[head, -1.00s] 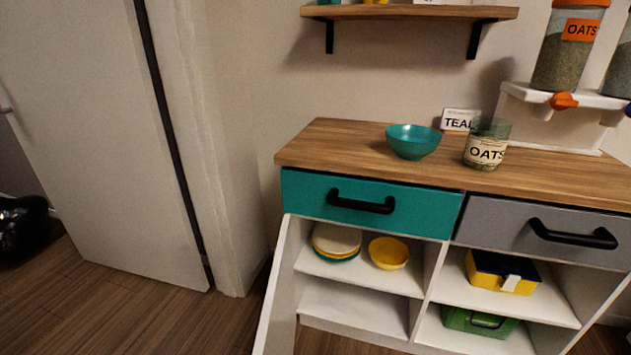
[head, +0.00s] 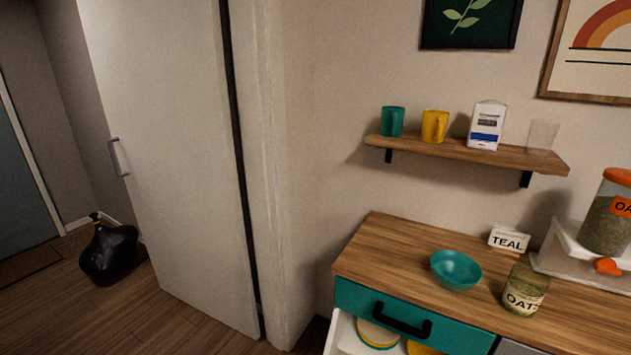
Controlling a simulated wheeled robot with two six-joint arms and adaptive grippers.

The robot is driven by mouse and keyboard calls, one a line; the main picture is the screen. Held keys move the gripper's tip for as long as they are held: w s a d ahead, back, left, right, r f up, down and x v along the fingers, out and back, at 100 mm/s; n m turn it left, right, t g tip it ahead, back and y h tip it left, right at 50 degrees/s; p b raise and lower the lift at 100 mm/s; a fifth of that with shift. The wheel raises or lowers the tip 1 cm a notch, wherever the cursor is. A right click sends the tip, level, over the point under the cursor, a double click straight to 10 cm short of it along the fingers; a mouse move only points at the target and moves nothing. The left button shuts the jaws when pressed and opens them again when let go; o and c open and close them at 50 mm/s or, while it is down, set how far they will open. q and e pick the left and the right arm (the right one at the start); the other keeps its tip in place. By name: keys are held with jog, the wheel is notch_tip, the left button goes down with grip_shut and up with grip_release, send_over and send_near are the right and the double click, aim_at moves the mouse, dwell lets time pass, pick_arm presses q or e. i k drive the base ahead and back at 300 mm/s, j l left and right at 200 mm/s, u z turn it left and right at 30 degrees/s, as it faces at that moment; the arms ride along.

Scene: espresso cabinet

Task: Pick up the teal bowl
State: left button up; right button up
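The teal bowl (head: 456,270) sits upright and looks empty on the wooden counter (head: 385,245), right of the picture's middle. A glass jar labelled OATS (head: 525,291) stands close to its right, and a small white TEAL sign (head: 508,239) stands behind it. Neither of my grippers shows in the head view.
A wooden wall shelf (head: 465,152) above holds a teal mug (head: 392,121), a yellow mug (head: 434,126), a carton (head: 487,125) and a clear cup (head: 542,135). An oats dispenser (head: 606,222) stands at the right. The counter left of the bowl is clear. A black bag (head: 110,254) sits on the floor.

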aim_at(455, 271)
jog(key=z, duration=1.05)
